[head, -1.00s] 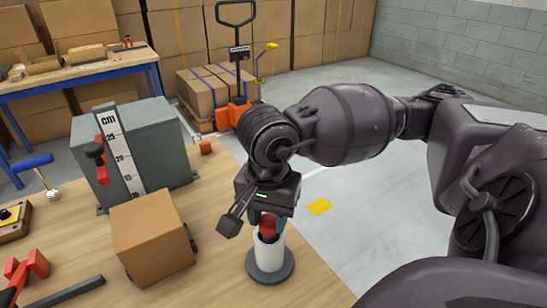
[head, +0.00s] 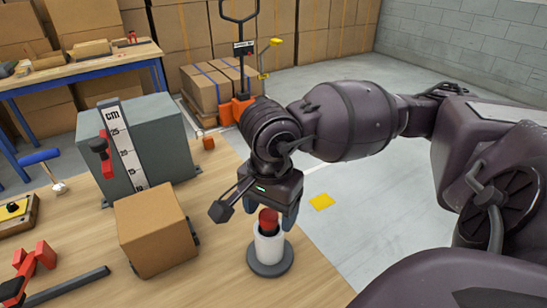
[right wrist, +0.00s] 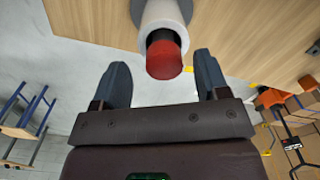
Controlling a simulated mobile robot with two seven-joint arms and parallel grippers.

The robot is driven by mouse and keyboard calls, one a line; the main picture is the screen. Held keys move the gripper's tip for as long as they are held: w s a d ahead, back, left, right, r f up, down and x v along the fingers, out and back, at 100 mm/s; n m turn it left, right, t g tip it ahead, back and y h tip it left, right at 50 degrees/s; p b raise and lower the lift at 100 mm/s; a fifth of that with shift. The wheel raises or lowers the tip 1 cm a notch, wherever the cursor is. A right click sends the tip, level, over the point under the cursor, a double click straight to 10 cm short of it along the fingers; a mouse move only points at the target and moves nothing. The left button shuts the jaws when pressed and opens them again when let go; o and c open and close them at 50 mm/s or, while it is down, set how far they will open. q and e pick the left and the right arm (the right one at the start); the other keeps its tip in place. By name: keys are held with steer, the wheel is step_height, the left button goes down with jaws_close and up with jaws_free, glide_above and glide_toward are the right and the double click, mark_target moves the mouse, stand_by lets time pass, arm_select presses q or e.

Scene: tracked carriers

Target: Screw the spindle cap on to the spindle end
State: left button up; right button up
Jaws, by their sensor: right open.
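The spindle cap (head: 268,219) is red and sits at the top of a white upright cylinder (head: 268,246) on a round grey base (head: 270,264). In the right wrist view the red cap (right wrist: 164,60) is at the cylinder's (right wrist: 163,16) end, with a dark band between them. The dark spindle end is mostly hidden, so I cannot tell how tightly the cap is seated. My right gripper (head: 271,208) is open just above the cap. In the right wrist view its fingers (right wrist: 160,62) stand apart on either side of the cap, not touching it. My left gripper is not in view.
A cardboard box (head: 152,236) stands left of the cylinder, before a grey block with a cm scale (head: 122,146). Red clamp-like parts and a dark bar (head: 66,287) lie front left. The wooden table's (head: 215,280) right edge is close to the cylinder.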

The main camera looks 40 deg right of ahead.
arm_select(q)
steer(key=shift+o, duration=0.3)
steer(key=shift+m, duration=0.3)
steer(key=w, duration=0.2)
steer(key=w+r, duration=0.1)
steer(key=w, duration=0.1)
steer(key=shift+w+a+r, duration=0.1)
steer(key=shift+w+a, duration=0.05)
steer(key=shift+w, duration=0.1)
arm_select(e)
steer(key=shift+w+a+f, duration=0.25)
steer(key=shift+w+f, duration=0.2)
steer(key=shift+f, duration=0.2)
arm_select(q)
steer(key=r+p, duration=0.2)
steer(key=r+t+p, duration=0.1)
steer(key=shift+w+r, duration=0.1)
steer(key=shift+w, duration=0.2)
arm_select(e)
step_height(320, 180, up, 12)
steer(key=shift+s+d, duration=0.2)
steer(key=shift+s, duration=0.05)
steer(key=shift+f, duration=0.1)
